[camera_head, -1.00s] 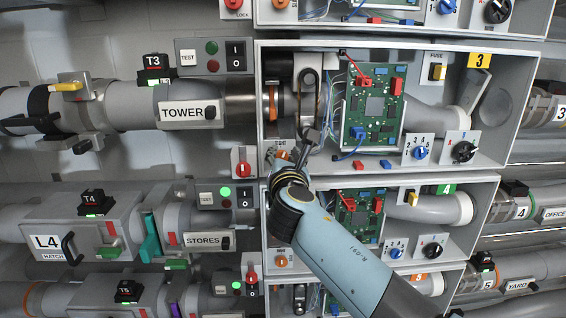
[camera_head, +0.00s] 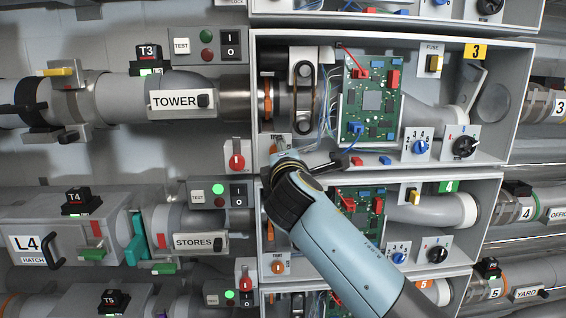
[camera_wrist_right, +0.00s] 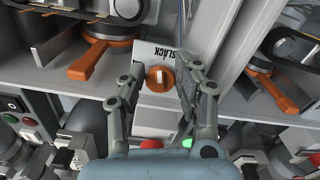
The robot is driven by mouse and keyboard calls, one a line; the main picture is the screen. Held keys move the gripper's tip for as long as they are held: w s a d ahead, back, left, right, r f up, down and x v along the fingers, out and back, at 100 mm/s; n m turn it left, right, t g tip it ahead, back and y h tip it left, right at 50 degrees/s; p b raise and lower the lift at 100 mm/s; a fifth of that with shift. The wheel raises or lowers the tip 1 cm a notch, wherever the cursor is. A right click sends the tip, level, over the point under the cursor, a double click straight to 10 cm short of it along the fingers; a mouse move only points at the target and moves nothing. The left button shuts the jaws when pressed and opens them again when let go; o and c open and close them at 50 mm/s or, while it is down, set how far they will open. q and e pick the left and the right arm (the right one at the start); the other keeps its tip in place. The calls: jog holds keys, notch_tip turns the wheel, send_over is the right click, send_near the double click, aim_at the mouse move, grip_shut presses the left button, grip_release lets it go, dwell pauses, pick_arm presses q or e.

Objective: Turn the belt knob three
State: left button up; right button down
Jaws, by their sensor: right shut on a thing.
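The box marked 3 (camera_head: 505,150) stands open at the upper middle of the head view. Its belt knob (camera_wrist_right: 160,78) is a round orange knob with a pale mark, on a plate lettered SLACK in the wrist view. In the head view the knob (camera_head: 276,145) shows small at the box's lower left. My right gripper (camera_wrist_right: 161,70) has one finger on each side of the knob and is shut on it. In the head view its arm comes up from the bottom and covers part of the box's lower edge. My left gripper is not in view.
Inside box 3, a drive belt (camera_head: 302,95) hangs left of a green circuit board (camera_head: 372,100). A blue knob (camera_head: 420,147) and a black knob (camera_head: 465,146) sit at the right. A similar box, marked 4, lies just below.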

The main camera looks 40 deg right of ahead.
jog(key=shift+f+m+b, duration=0.1)
jog(key=shift+m+b, duration=0.85)
jog(key=shift+m, duration=0.45)
jog(key=c, duration=1.3)
grip_release()
jog(key=shift+o, duration=0.2)
jog(key=shift+w, duration=0.1)
jog(key=v, duration=0.7)
jog(key=shift+s, duration=0.25)
